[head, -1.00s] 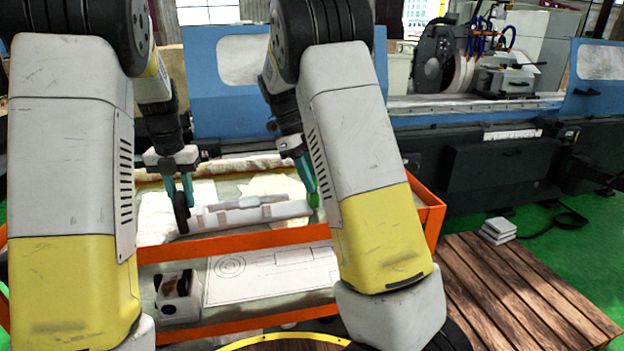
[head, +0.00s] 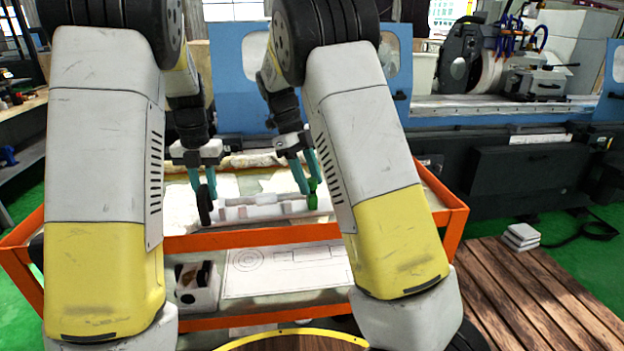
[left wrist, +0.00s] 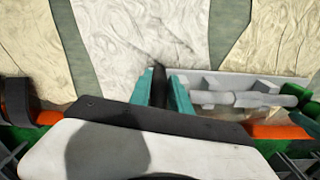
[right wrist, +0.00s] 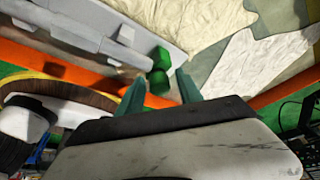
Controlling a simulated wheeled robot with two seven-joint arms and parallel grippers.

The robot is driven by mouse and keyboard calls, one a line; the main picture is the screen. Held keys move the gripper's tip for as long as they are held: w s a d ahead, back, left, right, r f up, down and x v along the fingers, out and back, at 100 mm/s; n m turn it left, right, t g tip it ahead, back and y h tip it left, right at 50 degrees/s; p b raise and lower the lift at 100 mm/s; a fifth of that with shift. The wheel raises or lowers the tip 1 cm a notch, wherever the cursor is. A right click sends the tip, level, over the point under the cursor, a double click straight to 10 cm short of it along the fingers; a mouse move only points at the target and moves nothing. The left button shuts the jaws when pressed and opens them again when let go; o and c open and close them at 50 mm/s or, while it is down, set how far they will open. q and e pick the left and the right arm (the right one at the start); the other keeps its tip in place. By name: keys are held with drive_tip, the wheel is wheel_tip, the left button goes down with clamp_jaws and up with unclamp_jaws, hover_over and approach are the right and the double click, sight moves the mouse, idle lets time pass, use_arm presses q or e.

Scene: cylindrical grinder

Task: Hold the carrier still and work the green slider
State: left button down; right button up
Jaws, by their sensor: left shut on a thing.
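The carrier is a pale grey bar with raised supports (head: 265,210) lying on the orange-edged table; in the left wrist view it shows at right (left wrist: 245,98). Contact cannot be told.
The table's orange rim (head: 260,237) runs in front of the carrier. A lower shelf holds a drawing sheet (head: 285,268) and a white block (head: 197,286). The blue and grey grinder (head: 520,110) stands behind. Pale crumpled sheets (left wrist: 140,45) lie beyond the carrier.

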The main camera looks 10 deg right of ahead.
drive_tip(key=shift+d, duration=0.1)
drive_tip(key=v, duration=1.2)
